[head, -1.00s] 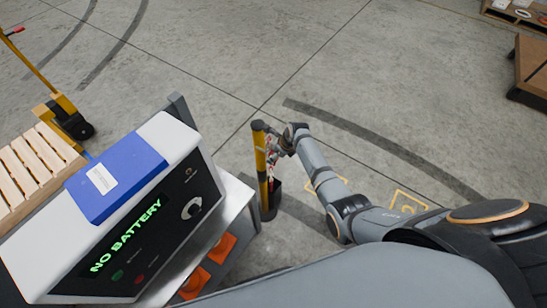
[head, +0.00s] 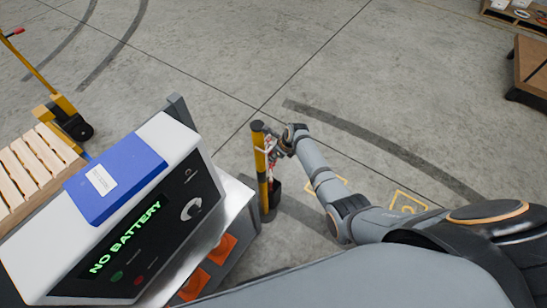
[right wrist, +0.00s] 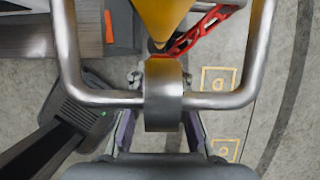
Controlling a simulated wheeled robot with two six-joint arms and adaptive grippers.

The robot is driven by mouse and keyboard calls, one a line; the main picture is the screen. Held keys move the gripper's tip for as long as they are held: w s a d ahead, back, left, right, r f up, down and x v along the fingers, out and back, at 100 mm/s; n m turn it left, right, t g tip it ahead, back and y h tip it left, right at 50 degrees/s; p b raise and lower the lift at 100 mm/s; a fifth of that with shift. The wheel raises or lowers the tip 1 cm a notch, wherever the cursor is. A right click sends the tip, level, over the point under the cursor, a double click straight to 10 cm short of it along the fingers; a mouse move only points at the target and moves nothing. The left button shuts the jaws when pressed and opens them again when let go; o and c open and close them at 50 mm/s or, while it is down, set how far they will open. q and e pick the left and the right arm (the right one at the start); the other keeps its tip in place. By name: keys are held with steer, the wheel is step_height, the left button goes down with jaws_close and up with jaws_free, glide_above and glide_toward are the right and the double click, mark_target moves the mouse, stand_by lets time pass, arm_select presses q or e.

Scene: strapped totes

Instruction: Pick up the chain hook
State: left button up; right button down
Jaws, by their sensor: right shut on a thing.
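My right gripper (head: 287,138) is at the upper part of a yellow and black post (head: 261,165), on its right side. A red and white chain (head: 271,158) hangs beside the post below the gripper. In the right wrist view, my right gripper (right wrist: 163,82) is shut on the chain hook, whose outline is hard to make out. A red chain link (right wrist: 200,28) runs up and right from there, beside the yellow post (right wrist: 160,18). Whether the hook is still attached to the post cannot be told. My left gripper is not in view.
A console (head: 165,240) reading "NO BATTERY", with a blue box (head: 115,178) on top, stands left of the post. A pallet (head: 35,165) and a yellow pallet jack (head: 62,110) are at the far left. The floor beyond and right of the post is largely clear.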

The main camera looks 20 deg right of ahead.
steer(key=shift+r, duration=0.55)
step_height(320, 180, up, 2)
steer(key=shift+r, duration=0.15)
steer(key=s+d+b, duration=0.1)
steer(key=s+d, duration=1)
steer(key=s, duration=0.3)
steer(key=shift+b, duration=0.3)
